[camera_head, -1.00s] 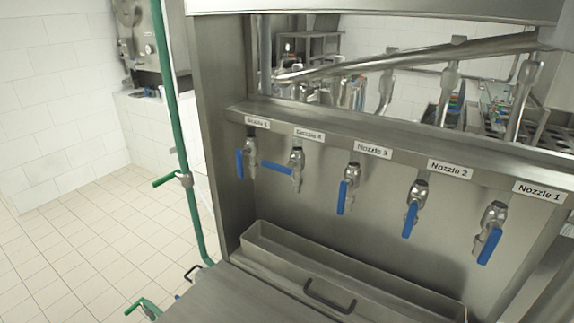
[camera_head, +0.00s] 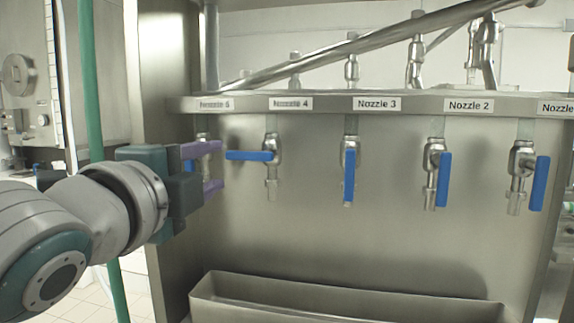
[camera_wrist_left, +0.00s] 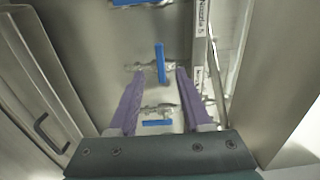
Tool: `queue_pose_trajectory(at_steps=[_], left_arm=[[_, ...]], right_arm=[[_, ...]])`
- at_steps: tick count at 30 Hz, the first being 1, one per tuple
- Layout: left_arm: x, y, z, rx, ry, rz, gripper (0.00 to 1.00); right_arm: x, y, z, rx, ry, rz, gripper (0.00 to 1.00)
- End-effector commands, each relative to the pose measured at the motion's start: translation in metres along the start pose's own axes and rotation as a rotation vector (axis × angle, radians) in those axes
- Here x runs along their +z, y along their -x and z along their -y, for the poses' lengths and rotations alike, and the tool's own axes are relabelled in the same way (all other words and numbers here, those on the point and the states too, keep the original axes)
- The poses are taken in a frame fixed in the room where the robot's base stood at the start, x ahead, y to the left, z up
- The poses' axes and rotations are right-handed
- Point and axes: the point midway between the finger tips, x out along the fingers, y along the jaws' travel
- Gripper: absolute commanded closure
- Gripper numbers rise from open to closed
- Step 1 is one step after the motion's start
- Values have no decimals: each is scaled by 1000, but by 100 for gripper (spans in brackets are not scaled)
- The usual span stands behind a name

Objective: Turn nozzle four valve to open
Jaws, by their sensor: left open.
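The nozzle four valve has a blue lever (camera_head: 249,156) lying level, pointing left, under the Nozzle 4 label (camera_head: 290,103). My left gripper (camera_head: 217,168) comes in from the left, its purple fingers open and empty in front of the nozzle five valve (camera_head: 204,137), which they partly hide. The fingertips are left of the nozzle four lever and apart from it. In the left wrist view, the nozzle four lever (camera_wrist_left: 160,63) shows across its pipe in the gap between the open fingertips (camera_wrist_left: 160,72). My right gripper is not in view.
The nozzle three (camera_head: 349,175), nozzle two (camera_head: 444,180) and nozzle one (camera_head: 539,184) levers hang down to the right. A metal trough (camera_head: 300,290) runs below. A green pipe (camera_head: 90,100) stands at the left behind my arm.

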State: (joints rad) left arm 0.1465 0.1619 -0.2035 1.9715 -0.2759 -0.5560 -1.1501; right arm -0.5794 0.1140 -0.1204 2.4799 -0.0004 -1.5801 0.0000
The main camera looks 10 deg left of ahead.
Motion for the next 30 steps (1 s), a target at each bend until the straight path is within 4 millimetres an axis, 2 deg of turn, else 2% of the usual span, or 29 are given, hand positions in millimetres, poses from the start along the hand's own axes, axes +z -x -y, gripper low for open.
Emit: queue_pose_trajectory(at_steps=[6,13,18,27,30], left_arm=[[0,-39,2,1,4,1,51],[0,-67,0,2,3,1,51],[0,-76,0,2,3,1,51],[0,-77,0,2,4,0,51],[0,-77,0,2,4,0,61]], right_arm=[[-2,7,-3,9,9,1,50],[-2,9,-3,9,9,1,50],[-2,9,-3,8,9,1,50],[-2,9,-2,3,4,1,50],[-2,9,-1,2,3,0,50]])
